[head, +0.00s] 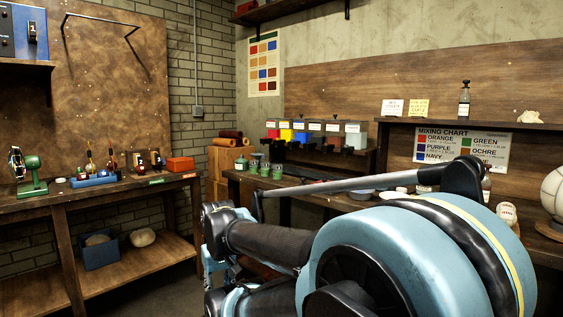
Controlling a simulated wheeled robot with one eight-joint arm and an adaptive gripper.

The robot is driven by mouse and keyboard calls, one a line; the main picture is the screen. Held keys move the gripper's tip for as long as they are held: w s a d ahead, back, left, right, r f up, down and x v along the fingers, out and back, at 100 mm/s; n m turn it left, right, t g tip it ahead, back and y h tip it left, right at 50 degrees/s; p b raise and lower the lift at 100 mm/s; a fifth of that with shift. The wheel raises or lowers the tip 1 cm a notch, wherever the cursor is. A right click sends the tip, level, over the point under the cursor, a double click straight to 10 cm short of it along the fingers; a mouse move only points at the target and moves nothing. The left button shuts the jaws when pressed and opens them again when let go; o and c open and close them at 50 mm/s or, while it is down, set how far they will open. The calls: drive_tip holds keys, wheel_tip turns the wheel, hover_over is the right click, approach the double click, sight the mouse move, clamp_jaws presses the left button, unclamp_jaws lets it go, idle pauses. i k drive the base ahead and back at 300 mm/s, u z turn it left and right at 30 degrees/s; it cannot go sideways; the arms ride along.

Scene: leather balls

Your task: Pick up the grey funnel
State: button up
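I cannot make out a grey funnel for certain. A small dark grey-green shape (257,157) stands by several green cups (265,170) at the left end of the back workbench; it is too small to tell what it is. My light-blue and black arm fills the lower right and middle of the head view and hides much of that bench. My gripper's fingers do not show, so I see neither their state nor anything held.
Paint bins (301,136) stand at the back of the workbench. A white ball (507,213) and a larger pale ball (555,194) are at right. Some dark floor shows between the benches.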

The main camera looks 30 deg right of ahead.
sight(258, 156)
drive_tip(key=z, duration=1.6)
drive_tip(key=i, duration=1)
drive_tip(key=z, duration=0.05)
